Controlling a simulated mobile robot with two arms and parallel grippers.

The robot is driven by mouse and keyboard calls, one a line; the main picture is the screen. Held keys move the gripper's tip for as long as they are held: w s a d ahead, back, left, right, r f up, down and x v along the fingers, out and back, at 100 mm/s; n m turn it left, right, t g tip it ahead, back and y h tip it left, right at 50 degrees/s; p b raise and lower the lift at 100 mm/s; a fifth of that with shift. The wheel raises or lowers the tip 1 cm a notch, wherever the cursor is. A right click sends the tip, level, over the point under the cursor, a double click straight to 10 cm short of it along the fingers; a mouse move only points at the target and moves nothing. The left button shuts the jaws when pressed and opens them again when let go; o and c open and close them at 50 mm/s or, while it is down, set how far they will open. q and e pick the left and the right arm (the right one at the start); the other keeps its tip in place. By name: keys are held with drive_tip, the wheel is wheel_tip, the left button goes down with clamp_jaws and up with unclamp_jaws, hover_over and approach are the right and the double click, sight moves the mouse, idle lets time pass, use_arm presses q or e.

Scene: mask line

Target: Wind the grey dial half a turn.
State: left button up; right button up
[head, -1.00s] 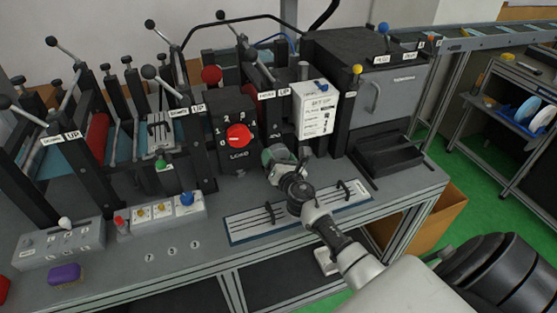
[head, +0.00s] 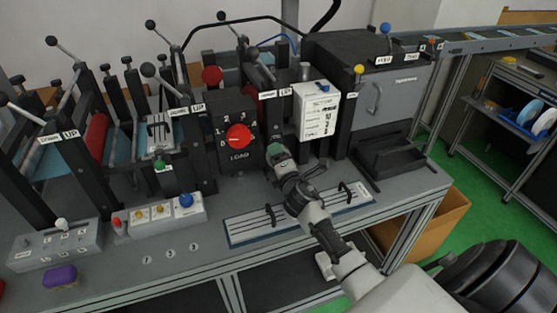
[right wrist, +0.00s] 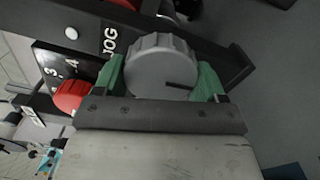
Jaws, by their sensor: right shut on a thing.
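The grey dial (right wrist: 158,62) has a ribbed rim and a dark line on its face, pointing to the right in the right wrist view. It sits beside the "JOG" label (right wrist: 109,40) on a black panel. My right gripper (right wrist: 160,82) has one green fingertip on each side of the dial and is shut on it. In the head view my right gripper (head: 279,152) reaches the machine right of the red knob, and its wrist hides the dial. My left gripper is not in view.
The red knob (head: 238,135) on the "LOAD" panel is close to the left of my right gripper. A blue-edged plate with slots (head: 250,228) lies on the bench under my right forearm. A black tray (head: 390,157) stands to the right.

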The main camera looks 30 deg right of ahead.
drive_tip(key=shift+m, duration=0.6)
drive_tip(key=o, duration=0.9)
drive_tip(key=b+v, duration=0.1)
drive_tip(key=v, duration=1)
drive_tip(key=shift+w, duration=0.1)
